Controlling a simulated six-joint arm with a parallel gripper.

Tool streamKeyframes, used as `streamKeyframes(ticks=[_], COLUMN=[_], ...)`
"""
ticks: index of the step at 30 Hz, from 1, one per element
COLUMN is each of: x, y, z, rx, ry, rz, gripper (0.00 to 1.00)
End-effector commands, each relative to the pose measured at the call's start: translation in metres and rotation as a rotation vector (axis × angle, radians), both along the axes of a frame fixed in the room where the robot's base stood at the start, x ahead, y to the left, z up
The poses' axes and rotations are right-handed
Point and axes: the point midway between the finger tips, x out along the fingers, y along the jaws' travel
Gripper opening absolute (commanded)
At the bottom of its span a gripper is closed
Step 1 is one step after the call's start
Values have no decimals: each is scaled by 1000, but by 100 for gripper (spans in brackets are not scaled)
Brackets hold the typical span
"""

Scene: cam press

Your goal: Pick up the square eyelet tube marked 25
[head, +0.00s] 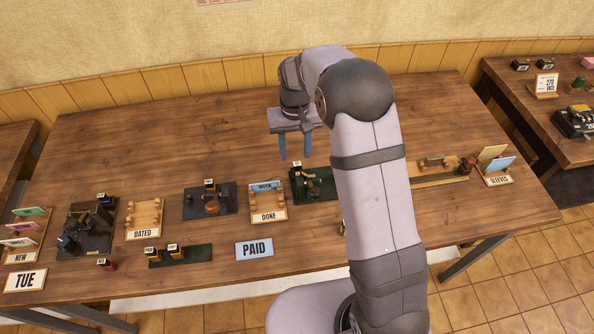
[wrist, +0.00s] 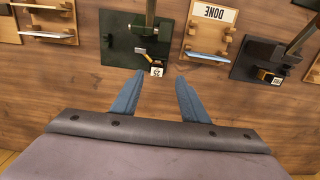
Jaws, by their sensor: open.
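A small dark tube (wrist: 157,70) with a white square top, its mark reading roughly 25, stands at the edge of a dark green press base (wrist: 117,50) in the wrist view. In the head view, a small white-topped piece (head: 297,165) shows at the back left of the green base (head: 325,193). My gripper (head: 295,157) points down just behind that base, with its blue fingers apart. In the wrist view, my gripper (wrist: 159,78) is open and empty, and the tube shows between and just beyond the fingertips. Whether the tube is square cannot be told.
The wooden DONE rack (head: 268,205) stands left of the green base, close by. A dark base with a tagged black block (head: 209,186) lies farther left. The PAID sign (head: 254,248) is in front. The table behind my gripper is clear. My arm hides part of the right side.

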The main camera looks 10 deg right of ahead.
Motion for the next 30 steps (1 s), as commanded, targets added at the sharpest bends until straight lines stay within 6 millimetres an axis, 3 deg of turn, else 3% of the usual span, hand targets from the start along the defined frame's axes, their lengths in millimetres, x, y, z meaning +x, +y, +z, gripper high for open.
streamKeyframes(ticks=[17,30], x=[0,2], y=[-2,-6], z=[-25,-68], rx=[0,0], ry=[2,0], rz=[0,0], gripper=[41,41])
